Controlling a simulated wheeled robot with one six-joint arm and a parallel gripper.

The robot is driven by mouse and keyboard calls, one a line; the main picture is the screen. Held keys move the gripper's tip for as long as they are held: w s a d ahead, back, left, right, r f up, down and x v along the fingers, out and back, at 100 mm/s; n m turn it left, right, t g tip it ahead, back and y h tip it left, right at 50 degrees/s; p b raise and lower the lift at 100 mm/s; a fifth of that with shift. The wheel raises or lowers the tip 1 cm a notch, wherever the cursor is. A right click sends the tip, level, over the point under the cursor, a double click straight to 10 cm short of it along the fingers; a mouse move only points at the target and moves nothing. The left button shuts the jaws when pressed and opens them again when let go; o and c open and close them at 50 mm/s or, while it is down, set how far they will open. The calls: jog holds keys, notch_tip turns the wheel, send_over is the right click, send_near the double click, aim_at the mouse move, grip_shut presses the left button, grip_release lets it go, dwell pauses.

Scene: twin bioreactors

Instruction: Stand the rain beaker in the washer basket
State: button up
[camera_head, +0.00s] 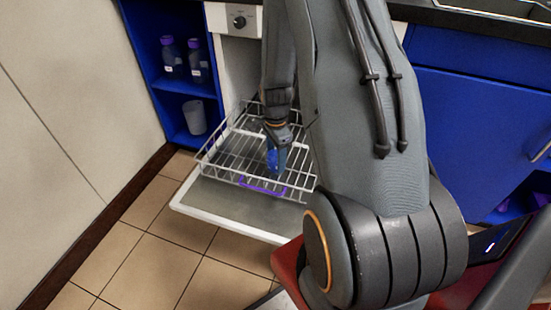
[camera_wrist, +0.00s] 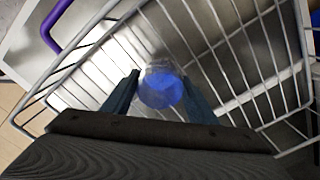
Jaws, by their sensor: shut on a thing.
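The rain beaker (camera_wrist: 160,87) is a small clear vessel with blue in it. It also shows as a blue shape in the head view (camera_head: 275,160). My gripper (camera_wrist: 160,84) is shut on it, with one dark finger on each side, and points down into the washer basket. The washer basket (camera_head: 222,172) is a grey wire rack with a purple handle (camera_head: 262,188) at its front. The beaker is over the basket floor and looks close to upright. I cannot tell whether its base touches the wires.
The basket sits on the washer's lowered door (camera_head: 217,208). The basket floor around the beaker looks empty. My arm hides part of the washer's right side.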

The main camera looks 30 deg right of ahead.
jog(key=o, duration=1.1)
notch_tip(320, 180, up, 12)
jog(key=p, duration=0.3)
jog(key=shift+r+p, duration=0.1)
jog(key=shift+p, duration=0.2)
jog(key=s+a+r+n, duration=0.3)
jog(key=a+r+n, duration=0.3)
jog(key=a, duration=0.5)
jog(key=s+a+r+n, duration=0.3)
jog(key=a+r+n, duration=0.3)
jog(key=a, duration=0.4)
jog(key=s+a+r+n, duration=0.2)
jog(key=s+a+n, duration=0.2)
jog(key=s, duration=0.1)
jog(key=s+a+r+n, duration=0.2)
jog(key=s+a+n, duration=0.2)
jog(key=s, duration=0.1)
jog(key=s+a+r+n, duration=0.2)
jog(key=s+a+n, duration=0.1)
jog(key=s, duration=0.3)
jog(key=shift+a+n+y, duration=0.3)
jog(key=shift+a+n, duration=0.1)
jog(key=shift+n, duration=0.4)
